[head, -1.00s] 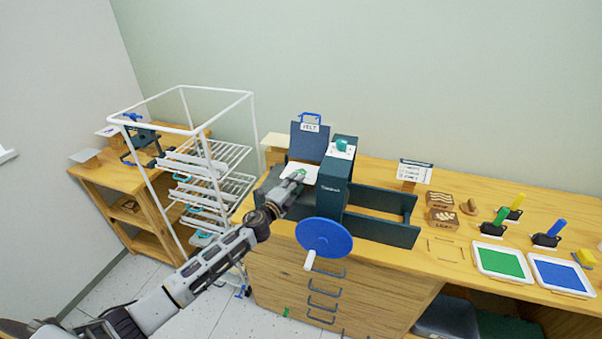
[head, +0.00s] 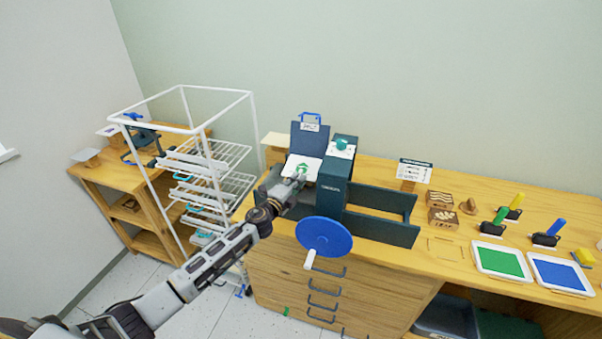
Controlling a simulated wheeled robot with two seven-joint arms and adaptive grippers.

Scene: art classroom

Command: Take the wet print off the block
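The print (head: 311,165) is a white sheet with a green mark, on the left part of the dark press (head: 332,190). It looks tilted up in front of the raised dark felt flap (head: 311,139). My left gripper (head: 300,174) is at the sheet's lower edge. Its fingers are small and overlap the sheet, so I cannot tell whether they are shut on it. The block under the sheet is hidden. My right gripper is not in view.
A white wire drying rack (head: 205,165) stands left of the press. The blue crank wheel (head: 324,237) sticks out at the press's front. Green (head: 502,262) and blue (head: 560,274) ink trays, rollers and carved blocks (head: 442,216) occupy the bench's right side.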

